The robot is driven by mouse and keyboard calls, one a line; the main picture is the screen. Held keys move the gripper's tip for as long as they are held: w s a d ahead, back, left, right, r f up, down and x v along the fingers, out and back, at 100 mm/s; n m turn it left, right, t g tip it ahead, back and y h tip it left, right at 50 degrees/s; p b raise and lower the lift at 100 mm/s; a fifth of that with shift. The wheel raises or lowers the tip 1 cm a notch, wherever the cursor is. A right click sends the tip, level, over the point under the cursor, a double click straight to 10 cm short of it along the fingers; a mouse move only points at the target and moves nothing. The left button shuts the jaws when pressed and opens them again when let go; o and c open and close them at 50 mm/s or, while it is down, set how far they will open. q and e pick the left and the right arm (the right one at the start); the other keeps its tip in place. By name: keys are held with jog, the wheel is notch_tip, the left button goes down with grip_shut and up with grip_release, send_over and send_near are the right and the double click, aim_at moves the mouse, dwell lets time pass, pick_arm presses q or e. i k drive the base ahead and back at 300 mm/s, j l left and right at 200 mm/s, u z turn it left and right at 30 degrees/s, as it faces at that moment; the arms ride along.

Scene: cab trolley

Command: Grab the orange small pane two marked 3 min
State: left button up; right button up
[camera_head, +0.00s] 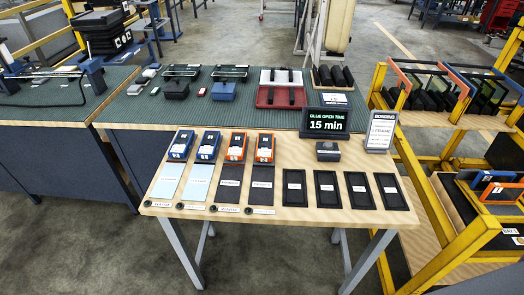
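Two orange-edged pieces with dark faces and white labels stand side by side on the wooden table, a left one (236,147) and a right one (265,148). Their small print is too small to read, so I cannot tell which is marked 3 min. Another small orange-framed pane (501,193) leans in the yellow rack at the right, beside a blue-framed one (484,178). A larger orange-framed pane (403,80) stands higher in that rack. Neither of my grippers is in view.
Two blue-edged pieces (194,145) stand left of the orange pair on the wooden table (330,222). Pale and dark pads lie in front. A black "GLUE OPEN TIME 15 min" sign (325,122) stands behind. The yellow rack (430,190) borders the right; green-topped benches lie behind.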

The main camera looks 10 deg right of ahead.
aim_at(264, 146)
jog(key=i+j, duration=0.1)
jog(key=j, duration=0.35)
jog(key=i+j, duration=0.1)
jog(key=j, duration=0.4)
jog(key=i+j, duration=0.1)
jog(key=j, duration=0.35)
jog(key=i+j, duration=0.1)
jog(key=j, duration=0.35)
jog(key=z, duration=1.65)
